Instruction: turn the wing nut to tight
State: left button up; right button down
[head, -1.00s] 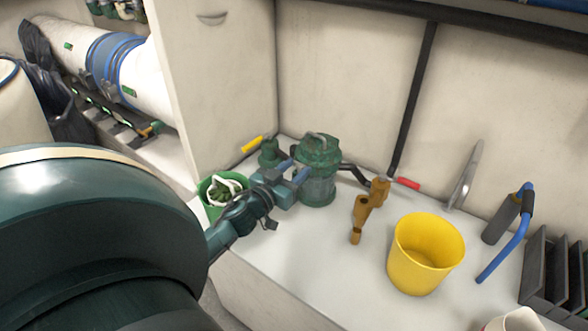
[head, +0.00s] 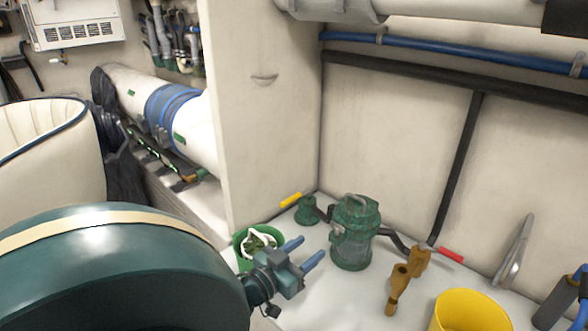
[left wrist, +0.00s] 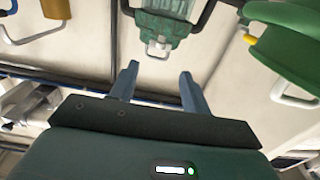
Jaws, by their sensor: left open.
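A green strainer (head: 352,235) with a clear body stands on the white bench, and its lid carries a light metal loop (head: 351,200). I cannot make out a separate wing nut on the lid. In the left wrist view the strainer (left wrist: 165,20) is upside down at the top, with the metal loop (left wrist: 158,49) beyond my fingertips and between them. My left gripper (head: 311,249) is open and empty, left of the strainer and apart from it in the head view. Its two blue fingers also show in the left wrist view (left wrist: 159,72). My right gripper is out of view.
A green bucket (head: 240,249) with white rope stands left of my gripper, and a green fitting with a yellow handle (head: 291,200) behind it. A brown valve with a red handle (head: 451,255), a black hose and a yellow bucket (head: 470,313) are to the right.

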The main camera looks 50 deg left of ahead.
pick_arm(q)
jog(key=s, duration=0.3)
jog(key=shift+s+d, duration=0.15)
jog(key=shift+s, duration=0.2)
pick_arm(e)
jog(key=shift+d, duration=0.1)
pick_arm(q)
jog(key=s+d+f+m+g+h+p, duration=0.1)
jog(key=d+f+g+p, duration=0.1)
jog(key=d, duration=0.6)
jog(key=s+d+f+m+g+h+p, duration=0.1)
jog(key=s+d+f+g+h+p, duration=0.1)
jog(key=d, duration=0.7)
jog(key=s+d+f+m+g+h+p, duration=0.2)
jog(key=d+f+g, duration=0.1)
jog(key=d, duration=0.6)
jog(key=shift+s+d+f, duration=0.15)
jog(key=shift+s+f, duration=0.05)
jog(key=shift+f, duration=0.35)
jog(key=shift+c, duration=0.2)
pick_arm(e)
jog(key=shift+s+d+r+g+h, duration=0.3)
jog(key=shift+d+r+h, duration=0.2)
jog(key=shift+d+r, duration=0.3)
